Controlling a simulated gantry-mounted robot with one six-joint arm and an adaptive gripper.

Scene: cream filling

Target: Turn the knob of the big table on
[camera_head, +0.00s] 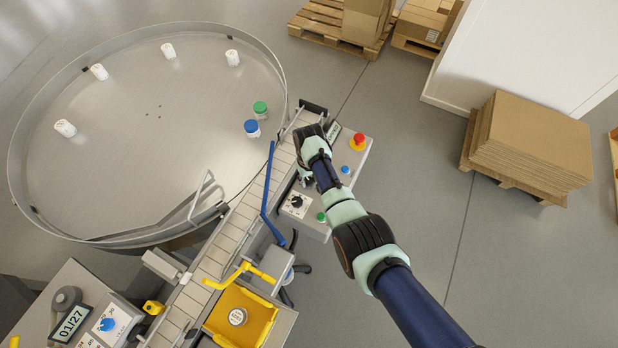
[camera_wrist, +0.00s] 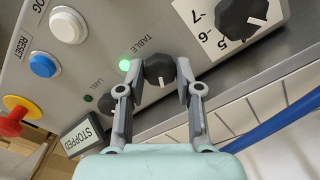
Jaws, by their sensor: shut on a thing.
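The black table knob (camera_wrist: 158,70), with a white pointer line, sits on the grey control panel (camera_wrist: 105,45) beside the word TABLE. My gripper (camera_wrist: 156,82) is shut on this knob, one finger on each side. A green light (camera_wrist: 125,65) beside the knob is lit. In the head view the big round table (camera_head: 130,190) is at the left and carries several white containers, a green-capped jar (camera_head: 260,109) and a blue-capped jar (camera_head: 252,128). My arm covers part of the panel there, and the knob is hidden in that view.
A larger dial (camera_wrist: 245,15) with a number scale is close at the right. A blue RESET button (camera_wrist: 42,65), white button (camera_wrist: 68,25), red emergency stop (camera_wrist: 12,125) and STOPPED display (camera_wrist: 82,138) are at the left. The conveyor (camera_head: 235,230) runs beside the panel.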

